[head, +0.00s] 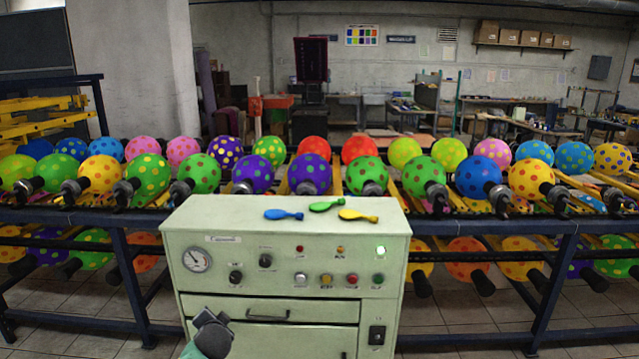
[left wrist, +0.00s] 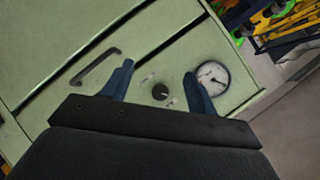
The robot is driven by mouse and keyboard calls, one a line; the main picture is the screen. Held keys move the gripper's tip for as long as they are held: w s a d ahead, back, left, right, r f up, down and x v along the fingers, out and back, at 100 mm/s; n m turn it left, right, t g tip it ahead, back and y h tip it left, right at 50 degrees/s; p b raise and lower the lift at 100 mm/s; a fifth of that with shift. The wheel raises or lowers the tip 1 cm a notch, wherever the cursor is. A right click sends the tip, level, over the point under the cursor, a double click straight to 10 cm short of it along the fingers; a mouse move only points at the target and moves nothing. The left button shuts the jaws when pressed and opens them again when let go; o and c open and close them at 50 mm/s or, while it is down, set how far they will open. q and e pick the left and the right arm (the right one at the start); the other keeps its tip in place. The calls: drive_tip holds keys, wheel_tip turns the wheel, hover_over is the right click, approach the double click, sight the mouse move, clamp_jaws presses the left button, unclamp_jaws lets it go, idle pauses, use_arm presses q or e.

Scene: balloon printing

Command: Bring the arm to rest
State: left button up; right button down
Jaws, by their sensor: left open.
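My left gripper (head: 208,317) comes up from the bottom of the head view, in front of the lower left of the pale green control cabinet (head: 230,232). In the left wrist view the two blue fingers of my left gripper (left wrist: 158,72) stand apart with nothing between them. Behind them, that view shows the cabinet front with a black knob (left wrist: 160,92), a round gauge (left wrist: 213,78) and a dark handle (left wrist: 95,67). Most of my left arm is hidden. My right gripper is not in view.
Blue, green and yellow uninflated balloons (head: 284,214) (head: 326,205) (head: 358,216) lie on the cabinet top. Behind it, spotted balloons (head: 309,173) line a dark blue-framed conveyor (head: 500,224). Tiled floor (head: 428,318) shows right of the cabinet.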

use_arm(q)
drive_tip(key=s+d+f+n+g+h, duration=0.1)
drive_tip(key=s+d+f+g, duration=0.2)
drive_tip(key=s+f, duration=0.6)
drive_tip(key=s+d+f+n+g+h, duration=0.2)
drive_tip(key=s+f, duration=0.7)
drive_tip(key=s, duration=1.5)
drive_tip(key=s+d+f+n+g+h, duration=0.2)
drive_tip(key=s+d+f+g, duration=0.3)
drive_tip(key=s+d+f, duration=0.4)
drive_tip(key=s, duration=0.7)
drive_tip(key=shift+s+d+f+g, duration=0.15)
drive_tip(key=shift+s+f+g, duration=0.1)
drive_tip(key=shift+f+g, duration=0.1)
